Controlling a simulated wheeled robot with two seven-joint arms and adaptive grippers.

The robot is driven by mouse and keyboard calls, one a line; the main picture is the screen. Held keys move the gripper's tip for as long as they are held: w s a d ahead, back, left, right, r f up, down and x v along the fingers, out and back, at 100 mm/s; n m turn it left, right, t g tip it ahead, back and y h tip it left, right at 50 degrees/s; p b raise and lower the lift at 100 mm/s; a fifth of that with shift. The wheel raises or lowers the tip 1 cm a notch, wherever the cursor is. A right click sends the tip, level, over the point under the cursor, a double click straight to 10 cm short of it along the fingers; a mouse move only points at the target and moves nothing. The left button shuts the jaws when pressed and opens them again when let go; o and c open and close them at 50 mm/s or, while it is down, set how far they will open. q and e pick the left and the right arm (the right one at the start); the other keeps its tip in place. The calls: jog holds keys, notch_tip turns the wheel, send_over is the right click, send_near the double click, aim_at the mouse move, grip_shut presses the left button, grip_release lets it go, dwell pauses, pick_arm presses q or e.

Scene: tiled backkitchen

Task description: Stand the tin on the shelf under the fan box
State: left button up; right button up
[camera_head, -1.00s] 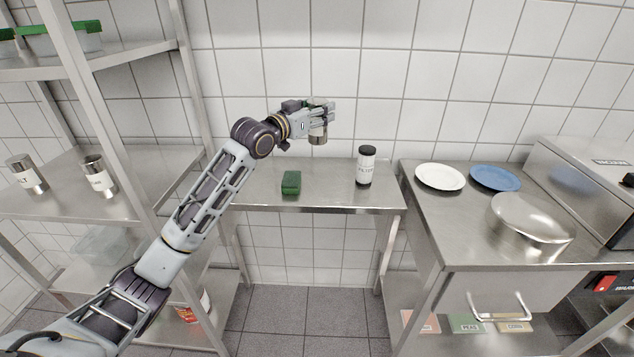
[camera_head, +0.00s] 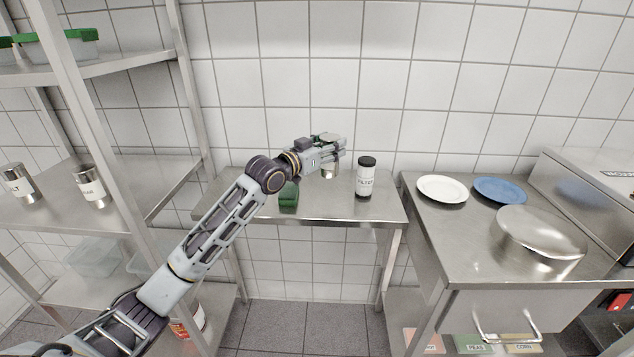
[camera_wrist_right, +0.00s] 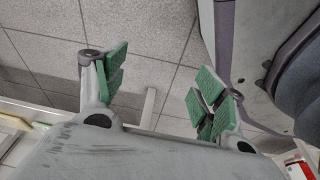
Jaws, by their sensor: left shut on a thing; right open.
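The tin (camera_head: 329,172) is a small metal cylinder, partly hidden by my left gripper (camera_head: 337,145). My left gripper is shut on it and holds it about upright over the back of the middle steel table (camera_head: 325,209). I cannot tell whether its base touches the tabletop. My right gripper (camera_wrist_right: 163,88) shows only in the right wrist view, with its green-padded fingers apart and nothing between them. I cannot make out a fan box in these frames.
Two labelled tins (camera_head: 90,188) stand on the left rack.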

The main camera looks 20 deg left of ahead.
aim_at(323, 176)
pick_arm(q)
notch_tip(323, 176, down, 4)
jog(key=shift+f+b, duration=0.25)
jog(key=shift+b, duration=0.1)
jog(key=shift+f, duration=0.35)
pick_arm(e)
jog(key=shift+w+a+r, duration=0.65)
jog(key=shift+w+r, duration=0.1)
jog(key=shift+r, duration=0.15)
jog(key=shift+s+f, duration=0.1)
jog(key=shift+s, duration=0.1)
pick_arm(q)
jog(key=shift+f, duration=1.2)
jog(key=shift+f+b, duration=0.3)
jog(key=shift+f, duration=0.4)
pick_arm(e)
jog(key=shift+w+a+r, duration=0.25)
jog(key=shift+w+r, duration=0.05)
jog(key=shift+r, duration=0.4)
jog(key=shift+s+f, duration=0.15)
jog(key=shift+s, duration=0.05)
